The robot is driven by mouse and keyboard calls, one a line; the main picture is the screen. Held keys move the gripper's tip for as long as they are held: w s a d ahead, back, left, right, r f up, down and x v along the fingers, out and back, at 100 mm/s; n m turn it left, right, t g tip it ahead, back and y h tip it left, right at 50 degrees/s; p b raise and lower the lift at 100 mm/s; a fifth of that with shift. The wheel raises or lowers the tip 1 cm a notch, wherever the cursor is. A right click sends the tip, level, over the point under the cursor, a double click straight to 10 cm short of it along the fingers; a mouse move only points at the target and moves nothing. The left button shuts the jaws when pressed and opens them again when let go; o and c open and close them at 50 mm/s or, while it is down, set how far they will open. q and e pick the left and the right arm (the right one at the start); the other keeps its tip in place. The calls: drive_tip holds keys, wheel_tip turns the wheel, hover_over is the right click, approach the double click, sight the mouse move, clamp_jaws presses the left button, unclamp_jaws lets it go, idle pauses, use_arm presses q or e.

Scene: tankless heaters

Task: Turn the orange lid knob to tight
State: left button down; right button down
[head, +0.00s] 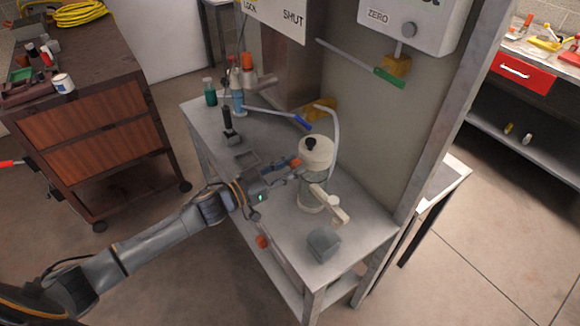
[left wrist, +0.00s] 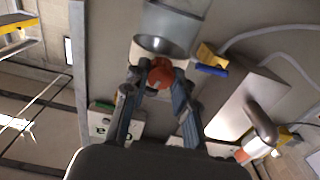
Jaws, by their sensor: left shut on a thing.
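The orange lid knob (head: 296,162) sits at the left side of a cream lid (head: 318,152) on an upright canister with a clear body. A black knob tops the lid. My left gripper (head: 291,168) reaches in from the left and is shut on the orange knob. In the left wrist view the orange knob (left wrist: 161,74) lies between the two fingertips, in front of the cream lid rim and the clear body (left wrist: 175,25). Any tightness mark on the knob is too small to read. My right gripper is not in view.
The canister stands on a grey workbench (head: 375,228). A cream handle (head: 329,205) sticks out low on it, and a grey block (head: 324,245) is in front. Behind are a blue-handled lever (head: 302,123) and bottles. A wall panel and post (head: 425,135) bound the right side.

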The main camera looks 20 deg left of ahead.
use_arm(q)
drive_tip(key=shift+m, duration=0.3)
drive_tip(key=m, duration=0.4)
drive_tip(key=shift+f+m+b, duration=0.1)
drive_tip(key=shift+m+b, duration=0.2)
drive_tip(key=shift+b, duration=0.1)
drive_tip(key=m+b, duration=0.1)
drive_tip(key=m, duration=0.3)
drive_tip(key=m+b, duration=0.1)
drive_tip(key=m, duration=0.4)
drive_tip(key=shift+d+f+m+b, duration=0.1)
drive_tip(key=shift+m+b, duration=0.3)
drive_tip(key=shift+s+m+b, duration=0.1)
drive_tip(key=shift+m+b, duration=0.6)
drive_tip(key=shift+m, duration=1.3)
drive_tip(key=c, duration=1.1)
unclamp_jaws()
drive_tip(key=shift+o, duration=0.2)
drive_tip(key=shift+s, duration=0.1)
